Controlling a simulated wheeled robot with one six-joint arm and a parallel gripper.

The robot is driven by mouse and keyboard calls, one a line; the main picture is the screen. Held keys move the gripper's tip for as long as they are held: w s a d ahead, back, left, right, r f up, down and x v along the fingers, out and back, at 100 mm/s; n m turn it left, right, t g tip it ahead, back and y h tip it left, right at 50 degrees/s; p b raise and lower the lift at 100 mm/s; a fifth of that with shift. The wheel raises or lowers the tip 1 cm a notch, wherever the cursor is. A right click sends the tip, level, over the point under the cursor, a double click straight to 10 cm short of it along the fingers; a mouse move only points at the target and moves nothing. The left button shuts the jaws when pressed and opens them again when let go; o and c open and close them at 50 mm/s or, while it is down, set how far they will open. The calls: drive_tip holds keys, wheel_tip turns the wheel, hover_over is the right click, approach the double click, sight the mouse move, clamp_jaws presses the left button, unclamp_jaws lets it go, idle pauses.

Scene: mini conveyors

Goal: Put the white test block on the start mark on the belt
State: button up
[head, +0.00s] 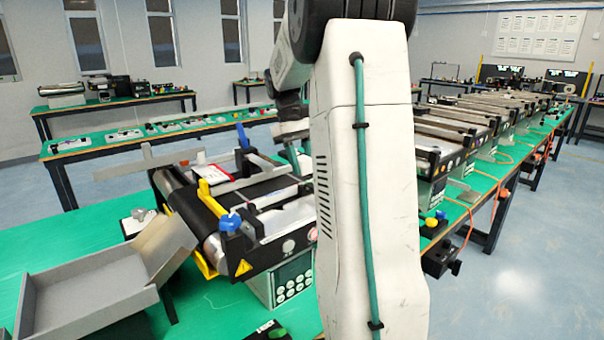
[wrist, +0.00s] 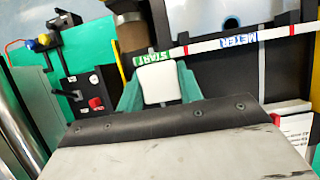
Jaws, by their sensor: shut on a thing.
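The white test block (wrist: 158,86) shows in the wrist view between the green fingertips of my gripper (wrist: 160,92), which is shut on it. Just beyond the block, a green START label (wrist: 153,57) sits at the left end of a white strip marked METER (wrist: 237,42). The block's top edge lies close below the label in the picture. I cannot tell whether the block touches the belt. In the head view the nearest mini conveyor (head: 277,235) stands on the green table, with its dark belt (head: 187,202) partly visible. My arm hides the block there.
A grey tray (head: 88,283) stands at the front left, close to the conveyor's end. Blue knobs (head: 231,222) and yellow guards (head: 212,197) stick up along the conveyor. More conveyors (head: 470,120) line the table at the right. A red button (wrist: 96,104) shows in the wrist view.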

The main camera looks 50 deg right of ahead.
sight(302, 174)
drive_tip(key=shift+w+d, duration=0.2)
drive_tip(key=shift+f, duration=1.8)
drive_tip(key=shift+f, duration=0.15)
drive_tip(key=o, duration=1.1)
